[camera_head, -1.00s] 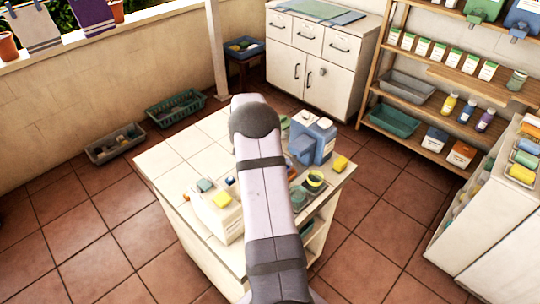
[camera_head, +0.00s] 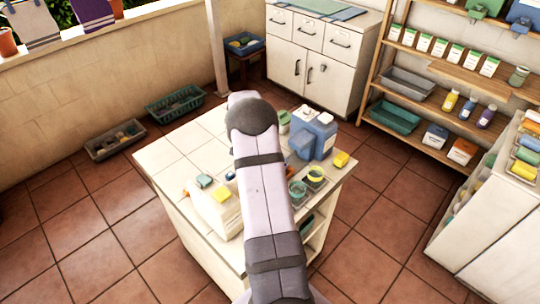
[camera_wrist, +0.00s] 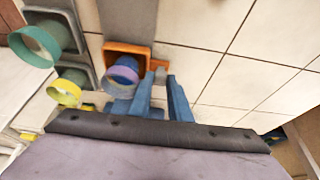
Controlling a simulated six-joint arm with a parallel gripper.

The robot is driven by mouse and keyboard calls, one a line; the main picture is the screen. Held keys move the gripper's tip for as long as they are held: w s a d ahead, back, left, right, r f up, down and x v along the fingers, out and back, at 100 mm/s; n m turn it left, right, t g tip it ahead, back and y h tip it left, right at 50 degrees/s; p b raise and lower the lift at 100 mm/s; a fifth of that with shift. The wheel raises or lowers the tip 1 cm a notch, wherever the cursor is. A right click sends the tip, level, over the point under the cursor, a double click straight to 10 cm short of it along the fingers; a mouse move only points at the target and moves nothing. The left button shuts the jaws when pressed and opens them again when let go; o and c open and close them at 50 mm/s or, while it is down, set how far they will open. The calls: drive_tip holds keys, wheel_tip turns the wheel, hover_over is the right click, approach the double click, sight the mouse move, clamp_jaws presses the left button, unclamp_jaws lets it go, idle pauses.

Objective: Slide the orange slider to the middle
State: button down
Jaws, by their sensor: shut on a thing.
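The orange slider (camera_wrist: 146,52) is in the wrist view, an orange square frame around a purple-rimmed cup, at the end of a grey strip (camera_wrist: 127,16). My gripper (camera_wrist: 160,82) has two blue fingers at the slider's near right corner. They are closed about a small grey piece there, which appears to be part of the slider; the exact contact is partly hidden. In the head view my arm covers the gripper and the slider.
Teal-rimmed (camera_wrist: 35,46) and yellow-rimmed (camera_wrist: 64,92) cups stand left of the slider in the wrist view. In the head view a blue dispenser (camera_head: 318,136) and a cream box (camera_head: 212,208) share the tiled island top. Bare tiles lie right of my fingers.

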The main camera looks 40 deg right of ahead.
drive_tip(key=a+b, duration=0.2)
drive_tip(key=a, duration=0.2)
drive_tip(key=shift+f, duration=0.15)
drive_tip(key=shift+a, duration=0.2)
drive_tip(key=shift+r, duration=0.2)
drive_tip(key=c, duration=1.9)
unclamp_jaws()
drive_tip(key=shift+b+v, duration=1.1)
drive_tip(key=shift+v, duration=2.5)
